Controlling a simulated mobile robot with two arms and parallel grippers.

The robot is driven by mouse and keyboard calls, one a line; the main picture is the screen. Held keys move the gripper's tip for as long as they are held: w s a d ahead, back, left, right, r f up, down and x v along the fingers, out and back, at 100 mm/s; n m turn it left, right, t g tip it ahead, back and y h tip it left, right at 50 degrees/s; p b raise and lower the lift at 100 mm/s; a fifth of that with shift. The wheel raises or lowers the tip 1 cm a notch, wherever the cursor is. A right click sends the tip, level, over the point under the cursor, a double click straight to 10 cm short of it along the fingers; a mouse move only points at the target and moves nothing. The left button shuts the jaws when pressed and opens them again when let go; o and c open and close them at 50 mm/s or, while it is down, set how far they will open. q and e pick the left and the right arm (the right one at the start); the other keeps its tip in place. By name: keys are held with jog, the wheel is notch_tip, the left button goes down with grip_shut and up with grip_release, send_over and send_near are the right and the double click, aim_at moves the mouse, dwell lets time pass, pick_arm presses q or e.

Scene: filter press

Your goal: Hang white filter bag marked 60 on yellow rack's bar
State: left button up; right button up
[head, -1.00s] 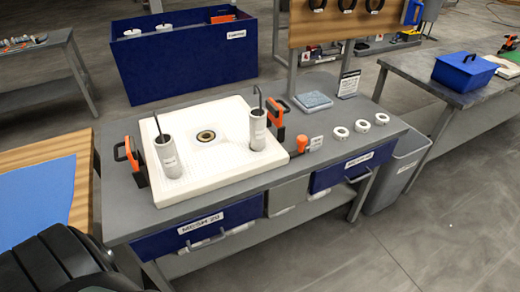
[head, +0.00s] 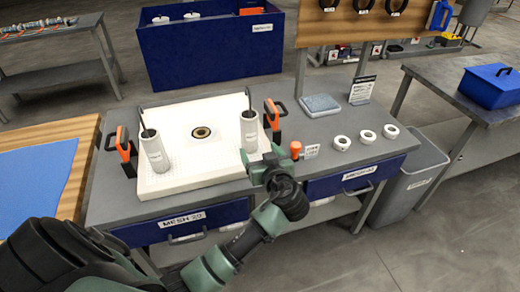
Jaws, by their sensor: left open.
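Two white cylinders with small unreadable labels stand on the white square press plate (head: 185,125): a left one (head: 154,150) and a right one (head: 249,132). Each has a dark hooked rod at its top. I cannot tell whether either is the filter bag marked 60. My left gripper (head: 265,165) is open at the plate's right front corner, close to the right cylinder's lower part; whether it touches is unclear. No yellow rack shows. My right gripper is not in view.
Orange clamps (head: 123,144) flank the plate, with another at right (head: 272,114). An orange knob (head: 295,148) and white rings (head: 342,143) lie right of my gripper. Blue drawers (head: 185,221) are below. A grey bin (head: 412,180) stands at right, with open floor beyond it.

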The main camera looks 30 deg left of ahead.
aim_at(251, 124)
pick_arm(q)
jog(key=b+x, duration=0.1)
jog(key=x, duration=0.2)
jog(key=b+x, duration=0.1)
jog(key=x, duration=0.3)
jog(key=b+x, duration=0.2)
jog(key=x, duration=0.1)
jog(key=shift+w+a+r, duration=0.2)
jog(key=shift+w+r, duration=0.05)
jog(key=shift+r, duration=0.1)
jog(key=shift+b+x, duration=0.4)
jog(key=shift+x, duration=0.4)
jog(key=shift+r, duration=0.1)
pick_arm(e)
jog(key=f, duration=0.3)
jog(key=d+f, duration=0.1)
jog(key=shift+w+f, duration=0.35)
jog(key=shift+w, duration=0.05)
